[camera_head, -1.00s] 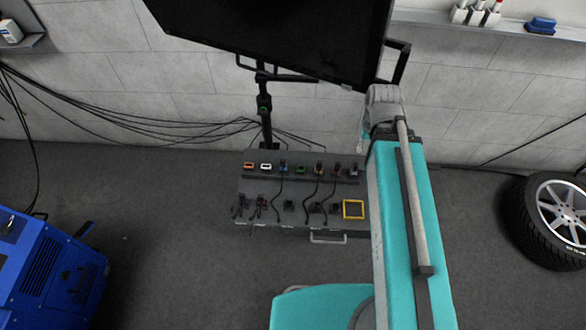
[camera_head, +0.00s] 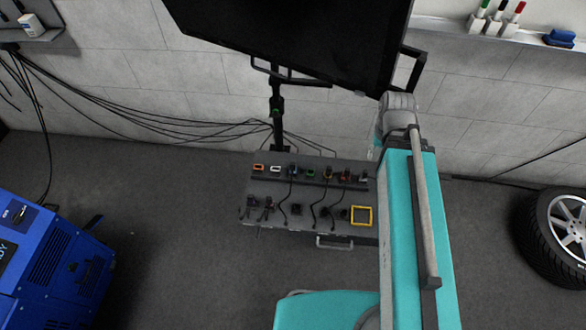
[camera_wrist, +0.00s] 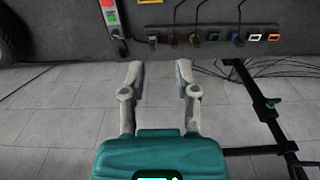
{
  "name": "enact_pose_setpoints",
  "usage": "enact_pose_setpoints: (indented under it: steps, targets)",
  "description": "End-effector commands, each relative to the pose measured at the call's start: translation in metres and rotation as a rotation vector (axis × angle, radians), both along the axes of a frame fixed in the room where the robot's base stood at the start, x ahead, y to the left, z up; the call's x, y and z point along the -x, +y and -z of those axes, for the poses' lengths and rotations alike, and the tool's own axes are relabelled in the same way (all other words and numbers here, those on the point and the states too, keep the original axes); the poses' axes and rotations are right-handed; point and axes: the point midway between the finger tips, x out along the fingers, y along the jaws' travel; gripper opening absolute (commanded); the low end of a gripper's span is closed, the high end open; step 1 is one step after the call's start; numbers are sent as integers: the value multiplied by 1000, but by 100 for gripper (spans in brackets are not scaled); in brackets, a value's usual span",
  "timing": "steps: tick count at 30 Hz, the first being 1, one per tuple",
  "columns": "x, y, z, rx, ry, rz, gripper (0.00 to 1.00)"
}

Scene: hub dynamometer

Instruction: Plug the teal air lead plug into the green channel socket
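The green channel socket (camera_head: 311,172) is in the middle of the upper row on the dark panel (camera_head: 285,221); it looks empty. In the wrist view the green socket (camera_wrist: 214,37) shows small near the top, right of centre. I cannot pick out the teal plug. Several dark plugs with leads sit along the panel's lower row, too small to tell their colours. My gripper (camera_wrist: 159,72) is open, with nothing between its fingers, well short of the socket row. In the head view my arm hides my gripper and some of the panel's right side.
Orange (camera_head: 258,167), white (camera_head: 276,168), blue and red sockets share the row; some hold plugs with hanging leads. A yellow frame (camera_head: 361,207) is at lower right. A monitor (camera_head: 300,35) overhangs the panel. A blue machine (camera_head: 50,260) stands left, a wheel (camera_head: 560,235) right.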

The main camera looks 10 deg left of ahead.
Motion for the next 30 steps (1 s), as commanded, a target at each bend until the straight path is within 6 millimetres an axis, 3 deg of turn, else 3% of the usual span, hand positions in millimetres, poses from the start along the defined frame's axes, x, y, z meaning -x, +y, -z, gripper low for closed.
enact_pose_setpoints:
  steps: [1,3,8,14,30]
  targets:
    - [0,0,0,0,0,0,47]
    - [-1,0,1,0,0,-3,60]
    - [-7,6,10,0,0,-42,60]
    - [-28,24,36,0,0,-177,60]
    - [-99,114,132,0,0,-769,60]
